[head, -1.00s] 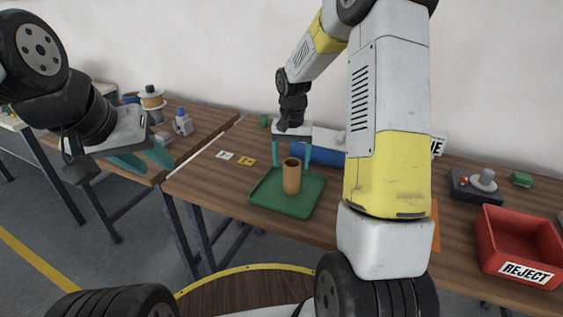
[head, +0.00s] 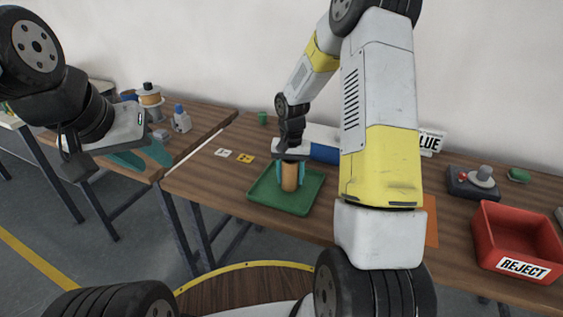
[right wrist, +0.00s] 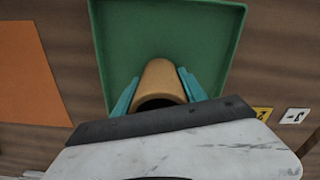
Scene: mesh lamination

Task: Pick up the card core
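The card core (head: 290,177) is a brown hollow tube standing upright in the green tray (head: 262,201). My right gripper (head: 290,184) points down over it, with its teal fingers on both sides, close against the tube's wall. In the right wrist view the card core (right wrist: 161,83) sits between the fingers with its open end towards the camera, and no clear gap shows at either side. The tray (right wrist: 120,40) lies beneath. My left gripper (head: 146,159) is open and empty at the left, well away from the card core.
A red REJECT bin (head: 505,235) stands at the right, near a grey device with a red button (head: 472,182). An orange sheet (head: 431,220) lies right of the tray. White (head: 222,153) and yellow (head: 245,158) markers lie left of it. A blue roll (head: 325,152) is behind.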

